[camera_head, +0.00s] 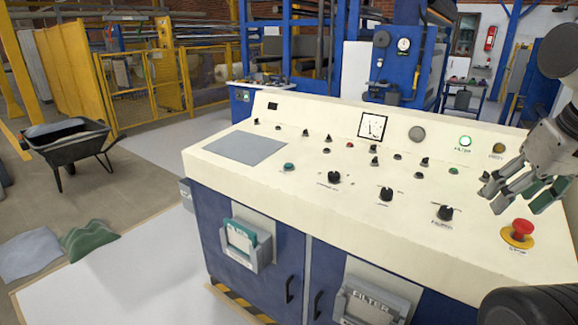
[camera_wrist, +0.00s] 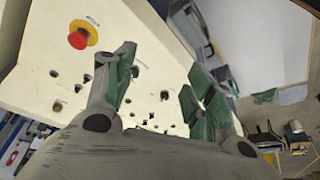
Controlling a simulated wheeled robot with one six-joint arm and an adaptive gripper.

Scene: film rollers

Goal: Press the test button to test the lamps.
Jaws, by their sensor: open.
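A cream control console (camera_head: 300,210) carries several buttons, knobs and lamps; most labels are too small to read, so I cannot tell which one is the test button. A green button (camera_head: 289,167) sits left of the front row of black knobs (camera_head: 334,178). A round lamp (camera_head: 465,141) at the back glows green, with an amber lamp (camera_head: 499,149) to its right. My gripper (camera_head: 524,198) is open and empty above the console's right end. In the wrist view its spread fingers (camera_wrist: 165,75) hide part of the panel.
A red mushroom button (camera_head: 522,229) on a yellow base stands just below my gripper; it also shows in the wrist view (camera_wrist: 78,38). A gauge (camera_head: 372,126) and a grey plate (camera_head: 238,148) lie further left. A wheelbarrow (camera_head: 68,145) stands on the floor at left.

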